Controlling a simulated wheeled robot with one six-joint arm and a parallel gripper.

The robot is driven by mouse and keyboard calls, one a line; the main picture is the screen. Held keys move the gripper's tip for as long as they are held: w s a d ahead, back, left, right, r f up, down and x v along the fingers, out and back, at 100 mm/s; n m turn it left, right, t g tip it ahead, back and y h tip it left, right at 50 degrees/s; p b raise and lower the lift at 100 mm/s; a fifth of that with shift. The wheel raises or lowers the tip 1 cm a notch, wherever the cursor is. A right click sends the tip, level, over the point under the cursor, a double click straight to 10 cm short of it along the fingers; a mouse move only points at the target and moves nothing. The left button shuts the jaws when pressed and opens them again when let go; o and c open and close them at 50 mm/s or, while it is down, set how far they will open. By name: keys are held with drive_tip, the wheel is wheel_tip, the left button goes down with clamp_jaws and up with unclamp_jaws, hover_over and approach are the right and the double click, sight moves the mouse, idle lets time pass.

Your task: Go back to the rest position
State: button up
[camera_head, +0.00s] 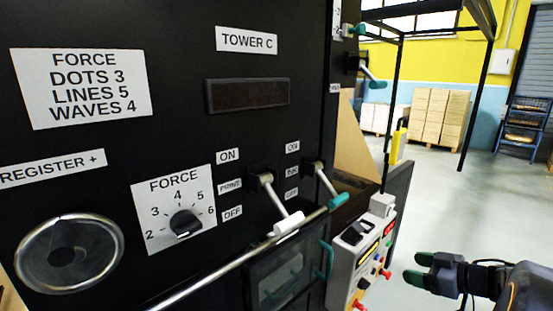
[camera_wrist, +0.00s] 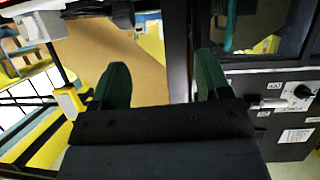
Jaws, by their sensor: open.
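My gripper (camera_head: 421,269) is at the lower right of the head view, with green fingertips apart and nothing between them. It is to the right of the black machine panel (camera_head: 190,130), clear of it. In the wrist view my gripper (camera_wrist: 163,85) shows two green fingers spread apart, with a brown sheet (camera_wrist: 150,50) visible beyond them. The panel carries a FORCE dial (camera_head: 185,222), a white-handled lever (camera_head: 275,203) and a teal-handled lever (camera_head: 325,184).
A metal rail (camera_head: 240,258) crosses the panel's lower front. A grey control box (camera_head: 362,245) with buttons stands between panel and gripper. Stacked cartons (camera_head: 440,115) and a blue rack (camera_head: 522,125) stand at the back. The floor (camera_head: 465,200) on the right is open.

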drive_tip(key=w+d+f+m+h, duration=0.2)
drive_tip(key=d+m+h, duration=0.6)
drive_tip(key=d+h, duration=0.45)
drive_tip(key=s+a+g+y, duration=0.1)
drive_tip(key=s+a, duration=0.4)
drive_tip(key=a, duration=0.5)
drive_tip(key=s+a+g+y, duration=0.1)
drive_tip(key=s+a+g, duration=0.2)
drive_tip(key=a, duration=0.8)
drive_tip(key=s+a+g+y, duration=0.2)
drive_tip(key=s+a, duration=0.4)
drive_tip(key=a, duration=0.4)
drive_tip(key=shift+s+a+m, duration=0.25)
drive_tip(key=shift+s+m, duration=0.15)
